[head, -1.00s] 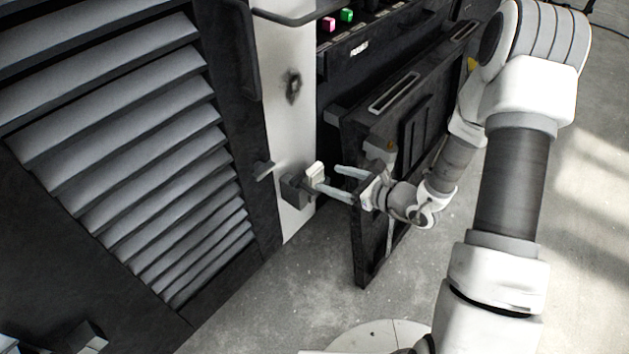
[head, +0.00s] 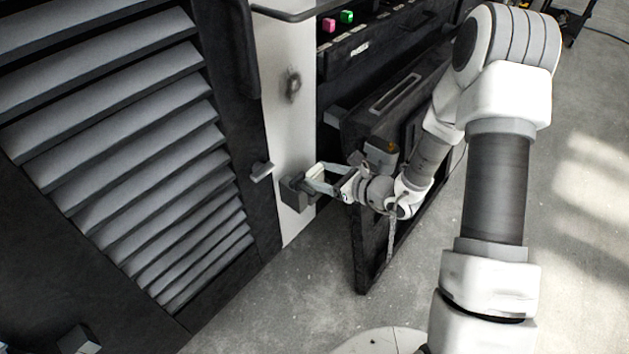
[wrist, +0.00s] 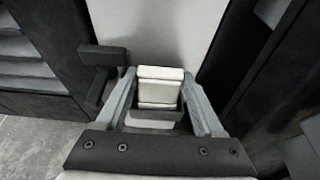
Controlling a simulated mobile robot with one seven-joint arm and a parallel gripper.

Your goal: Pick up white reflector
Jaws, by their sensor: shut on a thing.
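The white reflector (wrist: 160,86) is a small pale block at the dark bracket on the white panel, between my fingers in the wrist view. In the head view the reflector (head: 317,170) is partly hidden by my fingers. My gripper (head: 314,180) has its two grey fingers on either side of the reflector and is shut on it. In the wrist view the gripper (wrist: 163,100) reaches in toward the panel. The dark bracket (head: 293,192) is just beyond the fingertips. Whether the reflector still touches the bracket is not clear.
A louvred panel (head: 140,150) fills the left. A small grey handle (head: 262,171) juts out nearby. Floor (head: 270,310) is clear below.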

